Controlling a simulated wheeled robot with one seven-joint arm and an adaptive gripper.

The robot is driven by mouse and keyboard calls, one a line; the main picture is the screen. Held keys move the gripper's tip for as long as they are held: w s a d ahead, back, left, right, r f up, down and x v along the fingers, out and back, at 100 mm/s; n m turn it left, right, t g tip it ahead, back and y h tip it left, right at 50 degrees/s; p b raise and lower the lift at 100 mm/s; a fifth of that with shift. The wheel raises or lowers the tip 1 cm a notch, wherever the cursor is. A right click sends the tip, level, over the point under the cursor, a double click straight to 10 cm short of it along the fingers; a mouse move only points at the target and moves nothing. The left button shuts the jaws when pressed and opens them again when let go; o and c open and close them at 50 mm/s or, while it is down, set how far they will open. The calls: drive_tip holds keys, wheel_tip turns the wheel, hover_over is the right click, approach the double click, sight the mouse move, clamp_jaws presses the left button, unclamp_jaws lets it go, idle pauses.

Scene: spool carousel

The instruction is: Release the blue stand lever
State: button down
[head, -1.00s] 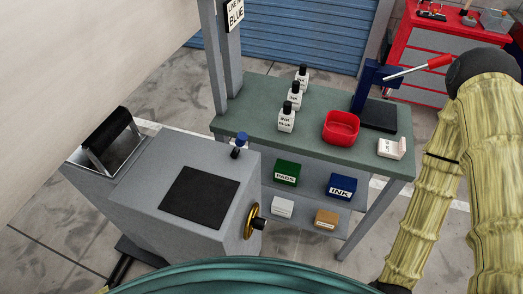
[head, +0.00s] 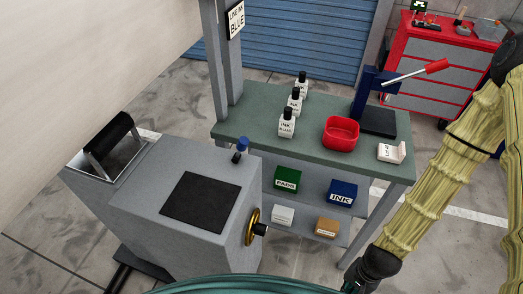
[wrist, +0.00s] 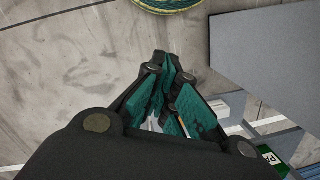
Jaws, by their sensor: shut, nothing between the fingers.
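The blue stand (head: 367,92) rises at the back right of the green bench, over a dark square pad (head: 379,121). Its lever (head: 405,76) slants up to the right and ends in a red grip (head: 437,67). In the head view my arm comes down on the right, and the dark end of it is low, well below and in front of the stand. In the wrist view my gripper (wrist: 164,68) has its teal-padded fingers together with nothing held. The stand and lever do not show in the wrist view.
The green bench (head: 240,122) carries ink bottles (head: 286,124), a red bin (head: 341,133) and a white card holder (head: 391,152). Boxes sit on its shelf below. A grey machine (head: 150,205) stands left. A red tool cabinet (head: 450,75) is behind right.

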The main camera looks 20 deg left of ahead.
drive_tip(key=w+a+r+m+y+b, duration=0.2)
drive_tip(key=w+a+r+m+y, duration=0.45)
drive_tip(key=w+a+r, duration=0.75)
drive_tip(key=w+a+r+m+y, duration=0.2)
drive_tip(key=w+r, duration=0.3)
drive_tip(key=r, duration=0.4)
drive_tip(key=w+a+r+m+y+b, duration=0.1)
drive_tip(key=w+a+r+y, duration=0.2)
drive_tip(key=r, duration=0.7)
drive_tip(key=shift+w+a+m, duration=0.35)
drive_tip(key=shift+w+a, duration=0.55)
drive_tip(key=shift+f, duration=0.1)
drive_tip(key=p, duration=0.3)
approach(242, 149)
drive_tip(key=w+a+f, duration=0.1)
drive_tip(key=a+f, duration=0.3)
drive_tip(key=f, duration=0.1)
drive_tip(key=shift+w, duration=0.2)
drive_tip(key=shift+r+p, duration=0.15)
drive_tip(key=shift+p, duration=0.2)
